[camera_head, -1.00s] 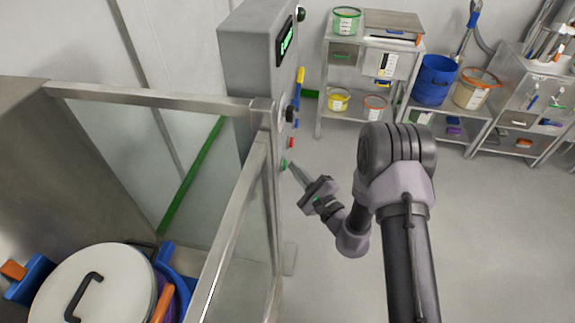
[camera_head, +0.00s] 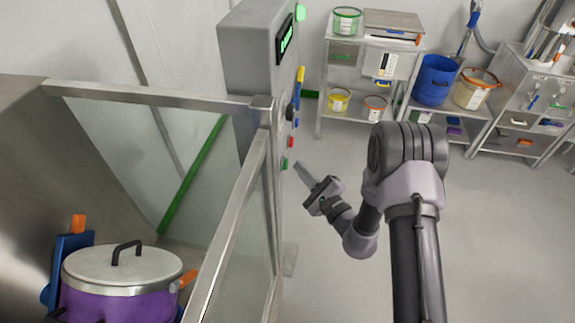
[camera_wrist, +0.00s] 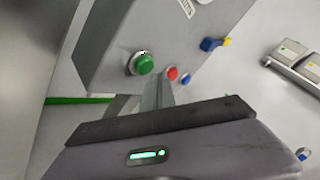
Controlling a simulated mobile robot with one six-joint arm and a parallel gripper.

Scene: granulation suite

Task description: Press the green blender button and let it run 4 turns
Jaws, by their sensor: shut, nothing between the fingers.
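The green button (camera_head: 285,163) is on the front face of the grey control cabinet (camera_head: 250,55), below a red button (camera_head: 291,141). In the wrist view the green button (camera_wrist: 144,64) shows clear and uncovered. My gripper (camera_head: 299,165) is shut and empty, its tip a short way right of the green button, apart from it. The shut fingers also show in the wrist view (camera_wrist: 158,88). The blender's purple drum (camera_head: 118,300) with a pale lid (camera_head: 122,264) is upright behind the guard, its lower part cut off. The display (camera_head: 286,40) is lit green but unreadable.
A metal-framed clear guard (camera_head: 240,225) stands left of my gripper. A green lamp (camera_head: 299,12) glows on the cabinet. Shelves with tubs and a blue bucket (camera_head: 434,80) stand at the back. The floor on the right is clear.

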